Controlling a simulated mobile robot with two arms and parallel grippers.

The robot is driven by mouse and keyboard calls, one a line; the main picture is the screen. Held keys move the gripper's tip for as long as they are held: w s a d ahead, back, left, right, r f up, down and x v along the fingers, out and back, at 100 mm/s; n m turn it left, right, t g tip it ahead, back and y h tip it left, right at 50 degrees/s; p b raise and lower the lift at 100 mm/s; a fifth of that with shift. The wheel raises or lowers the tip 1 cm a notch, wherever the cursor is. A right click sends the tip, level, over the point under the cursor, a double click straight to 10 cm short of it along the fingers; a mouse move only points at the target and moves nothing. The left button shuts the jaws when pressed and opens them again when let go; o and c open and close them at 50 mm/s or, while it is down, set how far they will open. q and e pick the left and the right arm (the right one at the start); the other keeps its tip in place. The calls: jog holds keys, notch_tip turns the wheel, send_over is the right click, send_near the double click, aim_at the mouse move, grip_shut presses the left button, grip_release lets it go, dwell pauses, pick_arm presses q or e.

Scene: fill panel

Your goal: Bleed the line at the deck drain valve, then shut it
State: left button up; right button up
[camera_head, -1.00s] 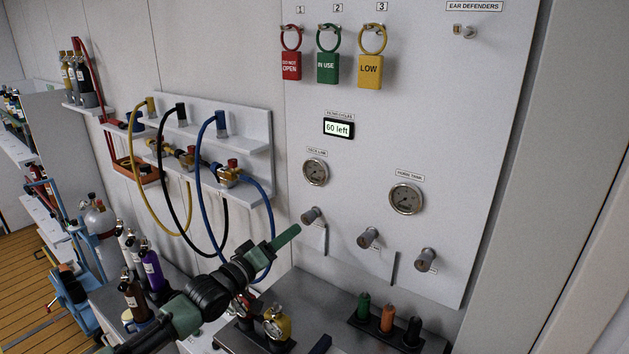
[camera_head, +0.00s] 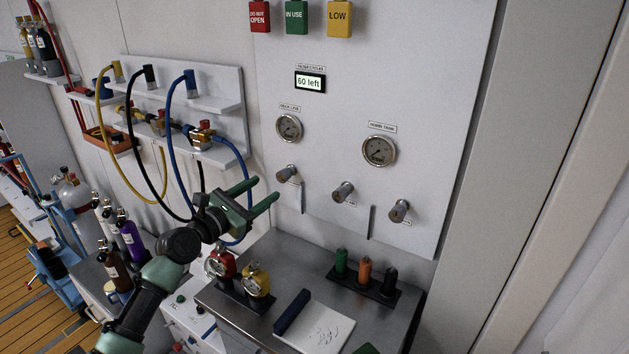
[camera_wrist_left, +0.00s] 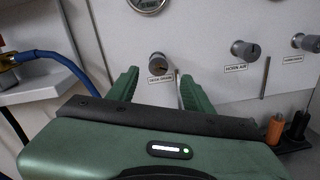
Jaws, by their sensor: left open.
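The deck drain valve (camera_head: 287,174) is a small grey knob with a brown, slotted face on the white panel, leftmost of three. The left wrist view shows it with its label "DECK DRAIN" (camera_wrist_left: 158,64). My left gripper (camera_head: 264,190) is open and empty, with its green fingers pointing at the panel. In the left wrist view the knob shows between and just above the fingertips (camera_wrist_left: 160,76); the gripper looks short of it, not touching. The deck line gauge (camera_head: 289,127) is above the valve. My right gripper is not identifiable in these views.
Two similar knobs (camera_head: 343,192) (camera_head: 399,211) sit to the right, with thin upright strips (camera_head: 372,222) between the valves. A blue hose (camera_head: 243,163) hangs left of the gripper. Below are a steel bench (camera_head: 262,318), red and yellow gauged fittings (camera_head: 257,281) and a white pad (camera_head: 322,330).

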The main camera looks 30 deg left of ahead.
aim_at(281, 176)
pick_arm(q)
jog(key=shift+n, duration=0.6)
jog(key=w, duration=0.5)
jog(key=w+p, duration=0.1)
jog(key=w, duration=0.1)
jog(key=shift+w+d, duration=0.2)
jog(key=shift+d, duration=0.2)
grip_shut()
